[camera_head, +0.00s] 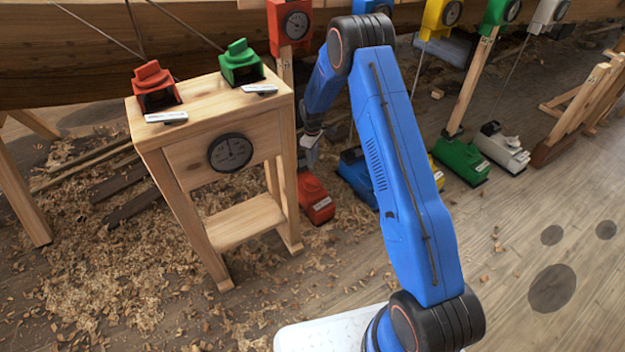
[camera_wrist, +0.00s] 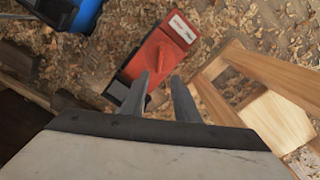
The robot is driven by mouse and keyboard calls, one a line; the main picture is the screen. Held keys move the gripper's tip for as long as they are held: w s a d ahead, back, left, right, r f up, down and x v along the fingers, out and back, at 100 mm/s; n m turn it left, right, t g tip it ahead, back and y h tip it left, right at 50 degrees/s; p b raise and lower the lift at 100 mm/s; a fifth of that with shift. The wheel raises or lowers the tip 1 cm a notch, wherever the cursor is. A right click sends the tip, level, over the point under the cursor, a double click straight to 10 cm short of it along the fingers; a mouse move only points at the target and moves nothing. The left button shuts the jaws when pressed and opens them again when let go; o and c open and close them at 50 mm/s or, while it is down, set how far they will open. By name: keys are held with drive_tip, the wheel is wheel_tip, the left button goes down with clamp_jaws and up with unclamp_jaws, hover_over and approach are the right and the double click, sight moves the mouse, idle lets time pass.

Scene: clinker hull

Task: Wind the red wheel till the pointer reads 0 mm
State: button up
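A red box unit (camera_head: 316,198) sits on the floor beside the wooden stand, with a white label on top. It also shows in the wrist view (camera_wrist: 160,52), where a raised red part (camera_wrist: 149,98) shows between the finger lines; I cannot tell whether this is the wheel. A red gauge (camera_head: 290,27) with a dark round dial hangs on a post above; its pointer is too small to read. My gripper (camera_wrist: 160,77) is open above the red unit, fingers apart, with nothing clearly held. In the head view it is partly hidden near the stand.
The wooden stand (camera_head: 224,125) carries a red device (camera_head: 154,85), a green device (camera_head: 240,62) and a dial (camera_head: 232,152). A blue unit (camera_head: 357,178), a green unit (camera_head: 461,161) and a white unit (camera_head: 501,148) stand to the right. Shavings cover the floor.

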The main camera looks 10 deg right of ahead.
sight(312, 180)
wheel_tip(312, 180, down, 13)
drive_tip(key=shift+r, duration=0.1)
idle(0.3)
clamp_jaws()
